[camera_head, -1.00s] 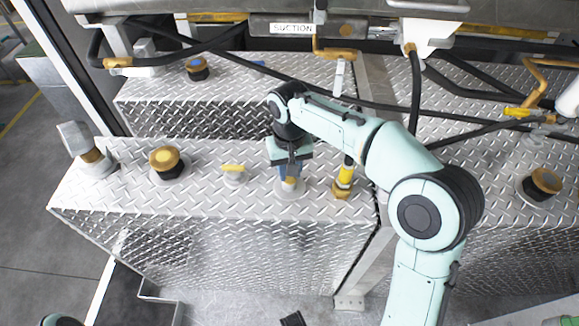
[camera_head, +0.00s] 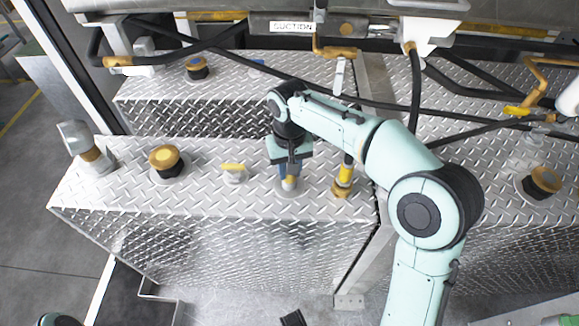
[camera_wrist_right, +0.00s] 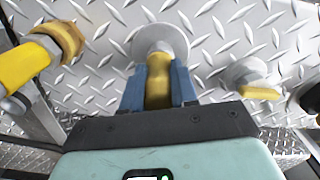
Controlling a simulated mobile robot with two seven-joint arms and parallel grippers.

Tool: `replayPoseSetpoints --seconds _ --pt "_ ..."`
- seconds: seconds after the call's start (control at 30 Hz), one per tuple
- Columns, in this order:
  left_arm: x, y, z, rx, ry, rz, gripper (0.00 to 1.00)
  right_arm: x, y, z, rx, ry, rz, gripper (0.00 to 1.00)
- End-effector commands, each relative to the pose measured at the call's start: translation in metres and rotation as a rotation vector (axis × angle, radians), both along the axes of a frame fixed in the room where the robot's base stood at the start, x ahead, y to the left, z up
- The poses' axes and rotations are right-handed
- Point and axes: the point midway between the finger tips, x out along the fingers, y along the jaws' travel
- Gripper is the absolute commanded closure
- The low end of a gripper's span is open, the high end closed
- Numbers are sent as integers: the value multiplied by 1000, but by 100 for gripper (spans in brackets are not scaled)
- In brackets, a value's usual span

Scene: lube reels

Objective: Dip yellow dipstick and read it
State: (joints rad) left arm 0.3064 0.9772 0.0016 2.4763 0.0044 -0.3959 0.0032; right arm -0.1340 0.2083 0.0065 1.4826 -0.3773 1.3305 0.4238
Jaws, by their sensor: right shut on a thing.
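The yellow dipstick handle (camera_wrist_right: 158,84) stands at a round metal fitting (camera_wrist_right: 160,43) on top of the diamond-plate tank. It also shows in the head view (camera_head: 290,183), just below my right gripper (camera_head: 289,171). My right gripper's blue fingers (camera_wrist_right: 158,90) are shut on the handle, one on each side. The handle's lower end is at the fitting, and any rod below is hidden.
A second yellow handle on a round fitting (camera_head: 234,168) stands to the left. A yellow valve-like fitting (camera_head: 343,182) stands close on the right. An orange-yellow cap (camera_head: 165,159) is farther left. Black hoses (camera_head: 385,105) run behind my arm.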

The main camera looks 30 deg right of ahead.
Motion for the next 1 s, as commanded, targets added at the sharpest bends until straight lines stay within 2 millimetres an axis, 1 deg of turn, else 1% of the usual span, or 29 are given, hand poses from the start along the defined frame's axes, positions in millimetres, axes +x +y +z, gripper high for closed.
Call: replayPoseSetpoints --seconds 0.03,0.07,0.13,0.3,0.67,1.0 --pt "7 0 3 2 -21 3 57 0 0 1 0 0 0 100" --pt "7 0 10 3 -20 2 57 0 0 9 0 -1 0 100" --pt "3 0 17 0 -3 -1 57 0 0 19 0 -2 0 100" --pt "1 0 34 -3 12 -5 57 1 0 40 0 -3 0 100" --pt "15 0 71 -2 -6 -4 57 1 0 83 0 -2 0 100" --pt "34 0 106 -2 -28 -4 57 1 0 125 0 -4 0 100"
